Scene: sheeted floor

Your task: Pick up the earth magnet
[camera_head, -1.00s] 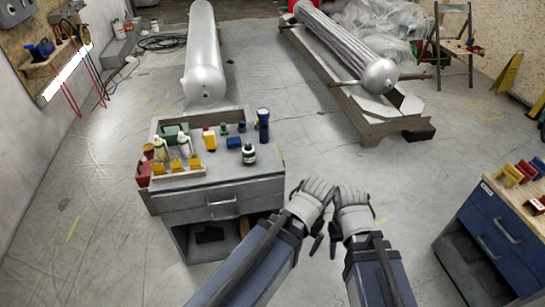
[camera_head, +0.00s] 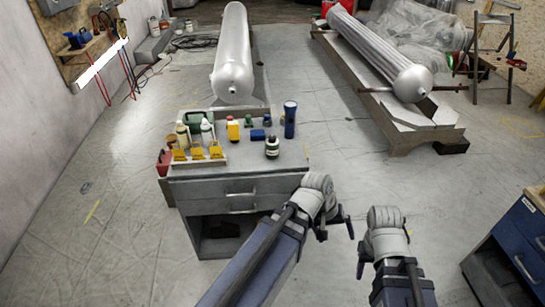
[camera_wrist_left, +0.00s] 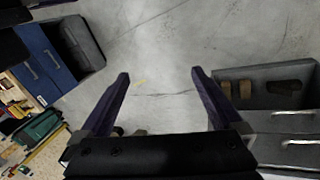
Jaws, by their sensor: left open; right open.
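I cannot tell which of the small objects on the grey drawer cabinet (camera_head: 240,187) is the earth magnet. On its top are a blue torch-like cylinder (camera_head: 290,120), a dark bottle with a pale label (camera_head: 272,148), a small blue block (camera_head: 257,135), a yellow item (camera_head: 233,131) and small green items. My left gripper (camera_head: 335,226) is open and empty beside the cabinet's front right corner, and its two fingers (camera_wrist_left: 160,76) show apart over bare floor in the left wrist view. My right gripper (camera_head: 384,248) is lower and further right, open, away from the cabinet.
Yellow-fronted holders (camera_head: 197,154) and a red container (camera_head: 164,163) line the cabinet's left front. A blue drawer bench (camera_head: 519,240) stands at the right. A silver tank (camera_head: 233,60) and a ribbed cylinder on a stand (camera_head: 409,82) lie behind. Floor between cabinet and bench is clear.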

